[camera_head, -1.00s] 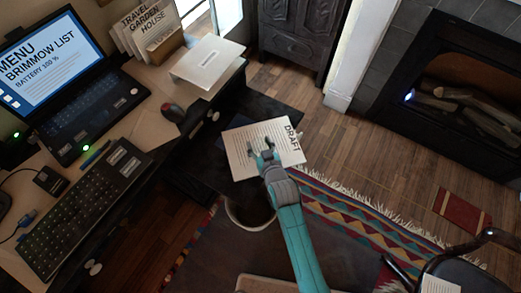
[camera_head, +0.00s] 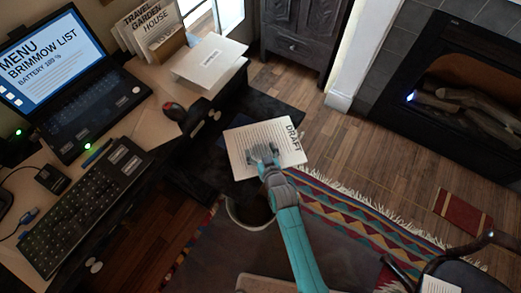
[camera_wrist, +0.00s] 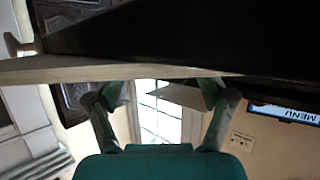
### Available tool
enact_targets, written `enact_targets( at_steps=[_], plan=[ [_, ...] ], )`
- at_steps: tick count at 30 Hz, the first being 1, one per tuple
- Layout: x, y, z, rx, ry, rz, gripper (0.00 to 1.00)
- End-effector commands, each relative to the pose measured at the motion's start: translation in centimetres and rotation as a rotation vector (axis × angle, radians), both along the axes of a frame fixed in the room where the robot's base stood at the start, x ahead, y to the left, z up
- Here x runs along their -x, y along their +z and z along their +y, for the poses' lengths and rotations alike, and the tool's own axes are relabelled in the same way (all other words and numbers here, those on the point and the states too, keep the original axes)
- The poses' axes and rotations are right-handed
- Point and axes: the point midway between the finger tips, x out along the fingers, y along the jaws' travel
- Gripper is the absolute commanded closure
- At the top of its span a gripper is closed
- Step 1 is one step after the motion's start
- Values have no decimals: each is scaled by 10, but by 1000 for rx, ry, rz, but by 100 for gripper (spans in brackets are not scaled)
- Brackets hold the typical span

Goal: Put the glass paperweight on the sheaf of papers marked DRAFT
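The sheaf of papers marked DRAFT (camera_head: 278,150) lies flat at the middle of the head view, over a dark surface, with its heading at the right end. My gripper (camera_head: 263,151) shows in front of the sheaf's lower middle and covers part of it. I cannot tell whether it touches the papers. In the wrist view its two fingers (camera_wrist: 161,92) stand wide apart, with no held thing visible between them. The tips meet a pale edge across the picture. I cannot make out the glass paperweight in either view.
A round bin (camera_head: 240,222) stands below the sheaf. A chair (camera_head: 470,262) is at lower right.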

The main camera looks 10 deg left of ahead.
Motion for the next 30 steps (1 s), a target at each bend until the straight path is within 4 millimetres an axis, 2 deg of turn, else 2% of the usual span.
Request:
enact_targets(
  at_steps=[11,24,30],
  plan=[
    [4,4,-2,0,0,1,18],
    [66,33,-37,1,0,0,18],
    [87,43,-50,1,-1,1,18]
  ],
)
